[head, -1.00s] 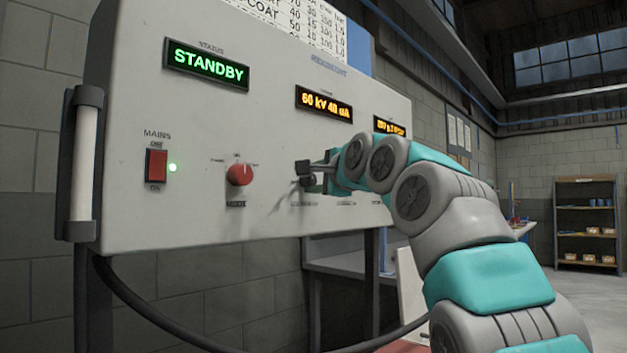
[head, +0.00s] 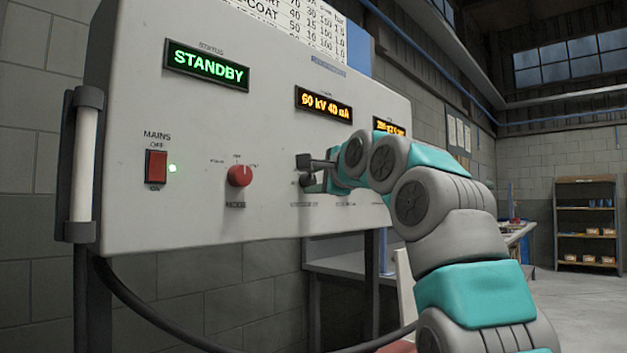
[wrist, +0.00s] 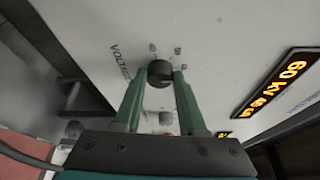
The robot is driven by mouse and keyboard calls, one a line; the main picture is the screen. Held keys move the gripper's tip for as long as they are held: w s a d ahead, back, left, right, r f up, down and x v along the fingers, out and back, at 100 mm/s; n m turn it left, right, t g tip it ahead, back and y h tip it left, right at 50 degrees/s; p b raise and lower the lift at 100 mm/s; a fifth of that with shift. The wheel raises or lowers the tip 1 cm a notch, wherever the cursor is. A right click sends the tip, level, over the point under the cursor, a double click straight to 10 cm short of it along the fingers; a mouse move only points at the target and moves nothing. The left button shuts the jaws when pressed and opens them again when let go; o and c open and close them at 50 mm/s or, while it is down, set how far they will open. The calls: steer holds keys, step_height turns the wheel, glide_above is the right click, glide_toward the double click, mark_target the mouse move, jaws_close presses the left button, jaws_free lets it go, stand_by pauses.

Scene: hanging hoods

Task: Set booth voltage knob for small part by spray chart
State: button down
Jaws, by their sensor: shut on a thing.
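The dark voltage knob (wrist: 160,73) sits on the pale panel face in the wrist view, with tick marks and a partly readable VOLTAGE label beside it. My gripper (wrist: 161,77) is shut on it, one green finger on each side. The orange display (head: 323,104) above reads 60 kV 40 uA. The spray chart (head: 300,22) stands at the top, cropped, with its left columns out of view.
The panel also carries a green STANDBY display (head: 206,66), a red mains switch (head: 156,166) with a lit green lamp and a red mode knob (head: 239,175). A second orange display (head: 389,126) is partly hidden by my arm. A dark cable (head: 135,307) hangs below.

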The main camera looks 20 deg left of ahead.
steer(key=shift+f, duration=0.15)
steer(key=shift+c, duration=2.4)
jaws_free()
steer(key=b+v, duration=0.3)
steer(key=v, duration=0.4)
steer(key=shift+s+d, duration=0.25)
steer(key=shift+d, duration=0.05)
